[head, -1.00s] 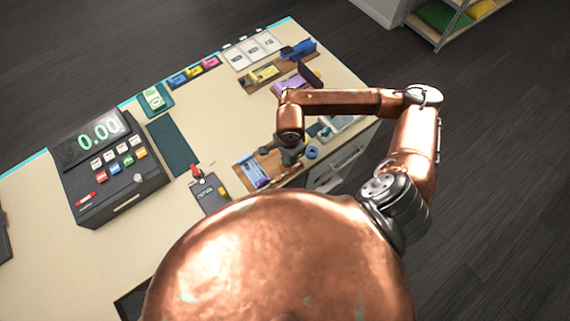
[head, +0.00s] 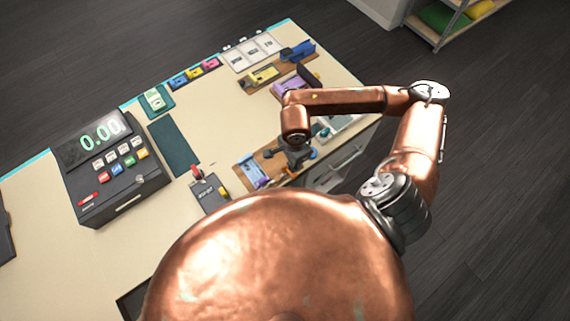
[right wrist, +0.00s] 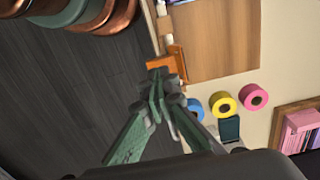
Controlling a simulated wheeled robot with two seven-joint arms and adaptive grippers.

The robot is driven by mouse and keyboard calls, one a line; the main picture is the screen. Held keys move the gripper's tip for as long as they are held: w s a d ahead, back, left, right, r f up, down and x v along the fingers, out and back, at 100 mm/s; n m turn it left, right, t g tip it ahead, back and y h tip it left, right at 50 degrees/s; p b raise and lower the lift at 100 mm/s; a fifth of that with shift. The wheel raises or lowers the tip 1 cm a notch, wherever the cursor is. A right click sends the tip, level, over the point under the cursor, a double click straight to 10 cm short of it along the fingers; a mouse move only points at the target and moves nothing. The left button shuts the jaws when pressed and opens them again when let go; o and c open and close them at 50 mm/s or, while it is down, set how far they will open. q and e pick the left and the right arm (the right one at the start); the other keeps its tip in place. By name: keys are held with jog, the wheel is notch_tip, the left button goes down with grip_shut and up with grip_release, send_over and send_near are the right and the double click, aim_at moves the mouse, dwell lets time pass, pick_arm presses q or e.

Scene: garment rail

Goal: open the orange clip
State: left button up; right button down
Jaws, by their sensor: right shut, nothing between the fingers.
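The orange clip (right wrist: 165,66) shows in the right wrist view at the corner of a wooden board (right wrist: 213,38), just beyond my fingertips. My right gripper (right wrist: 160,80) has its fingers together with nothing between them. Its tips overlap the clip's lower edge in the picture; I cannot tell whether they touch it. In the head view my right gripper (head: 297,158) points down at the right end of the near wooden board (head: 276,161). It hides most of what lies under it there, and the clip is not clear in that view. My left gripper is out of view.
Tape rolls in blue (right wrist: 194,108), yellow (right wrist: 222,103) and pink (right wrist: 253,97) stand near the gripper. A cash register (head: 108,165) and a dark device with a red lever (head: 207,190) stand to the left. The counter's middle (head: 225,125) is clear.

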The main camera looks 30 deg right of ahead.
jog(key=shift+w+r, duration=0.1)
jog(key=shift+r, duration=0.7)
jog(key=shift+s+r+p, duration=0.15)
jog(key=shift+r+p, duration=0.3)
jog(key=shift+r, duration=0.5)
jog(key=shift+s+r+p, duration=0.15)
jog(key=shift+r+p, duration=0.3)
jog(key=shift+r, duration=0.45)
